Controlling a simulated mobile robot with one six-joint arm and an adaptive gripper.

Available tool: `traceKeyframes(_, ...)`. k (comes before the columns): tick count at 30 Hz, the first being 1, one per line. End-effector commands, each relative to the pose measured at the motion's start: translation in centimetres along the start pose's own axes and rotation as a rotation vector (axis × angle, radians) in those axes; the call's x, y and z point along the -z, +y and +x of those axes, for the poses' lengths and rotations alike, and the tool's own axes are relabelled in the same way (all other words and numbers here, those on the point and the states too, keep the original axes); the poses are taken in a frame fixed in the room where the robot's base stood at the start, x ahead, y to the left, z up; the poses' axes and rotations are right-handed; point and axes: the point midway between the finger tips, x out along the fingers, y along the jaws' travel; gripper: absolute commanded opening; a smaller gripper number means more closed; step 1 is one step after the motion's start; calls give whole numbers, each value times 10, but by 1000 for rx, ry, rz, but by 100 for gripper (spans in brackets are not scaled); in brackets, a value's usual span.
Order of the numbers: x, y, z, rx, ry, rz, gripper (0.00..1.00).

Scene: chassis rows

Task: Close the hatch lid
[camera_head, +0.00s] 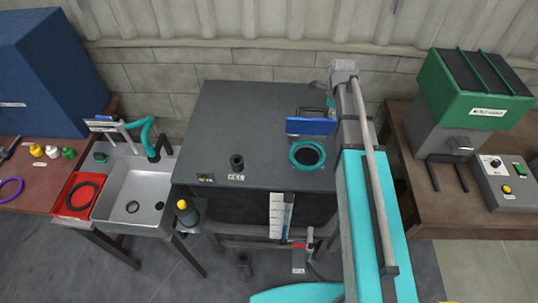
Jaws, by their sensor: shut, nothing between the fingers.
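The hatch is a teal ring (294,160) around a dark round opening on the dark grey bench top. Its blue lid (311,126) stands up at the back edge of the ring, so the hatch is open. My gripper (314,111) is shut and empty. It shows only in part, as a small dark shape just behind the raised lid. The lid hides some of it, and I cannot tell if it touches the lid. My arm rises from the bottom right and bends at the back of the bench.
The bench top (250,110) is clear left of the hatch, except for a small black post (237,162). A sink (135,188) and red tray (72,208) stand left. A green machine (475,95) and control box (507,184) stand on a brown table right.

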Motion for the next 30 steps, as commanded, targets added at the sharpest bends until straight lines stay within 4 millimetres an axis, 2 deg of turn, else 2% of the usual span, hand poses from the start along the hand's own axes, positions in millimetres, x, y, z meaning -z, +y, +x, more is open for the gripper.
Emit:
traceKeyframes(5,-3,1,-7,-4,-6,-2,0)
traceKeyframes(30,-1,0,-66,-1,-2,0,0)
